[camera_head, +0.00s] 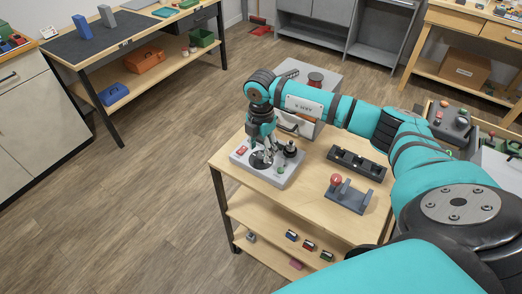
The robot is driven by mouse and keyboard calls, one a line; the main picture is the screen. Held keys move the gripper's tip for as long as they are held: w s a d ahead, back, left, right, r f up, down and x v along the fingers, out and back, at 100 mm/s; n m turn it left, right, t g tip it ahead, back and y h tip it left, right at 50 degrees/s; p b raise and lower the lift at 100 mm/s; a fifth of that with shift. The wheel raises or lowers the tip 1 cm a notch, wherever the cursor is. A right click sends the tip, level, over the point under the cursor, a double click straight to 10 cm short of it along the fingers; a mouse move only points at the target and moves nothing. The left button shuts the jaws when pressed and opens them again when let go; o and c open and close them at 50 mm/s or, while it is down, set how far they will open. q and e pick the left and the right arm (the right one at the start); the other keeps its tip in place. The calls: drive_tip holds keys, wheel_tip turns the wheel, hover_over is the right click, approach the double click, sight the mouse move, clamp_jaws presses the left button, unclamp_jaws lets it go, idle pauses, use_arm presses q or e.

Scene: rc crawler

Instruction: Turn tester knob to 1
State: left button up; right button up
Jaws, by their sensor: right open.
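The tester (276,177) is a light grey box on the left part of the wooden table (310,215). It has a red switch at its left, a dark round dial area in the middle, a black knob (290,149) at the back right and a small green part near its right front. My right gripper (263,158) points down over the dark round area, with its fingers just above or at the tester's top. I cannot tell whether it touches anything. The knob's setting is too small to read. My left gripper is not in view.
A black slotted rack (356,165) and a grey stand with a red ball (347,195) lie on the table right of the tester. Small coloured cars lie on its lower shelf. A workbench (120,45) stands back left. The floor to the left is clear.

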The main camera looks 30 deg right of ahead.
sight(261, 157)
drive_tip(key=shift+f, duration=1.4)
drive_tip(key=shift+c, duration=0.4)
clamp_jaws()
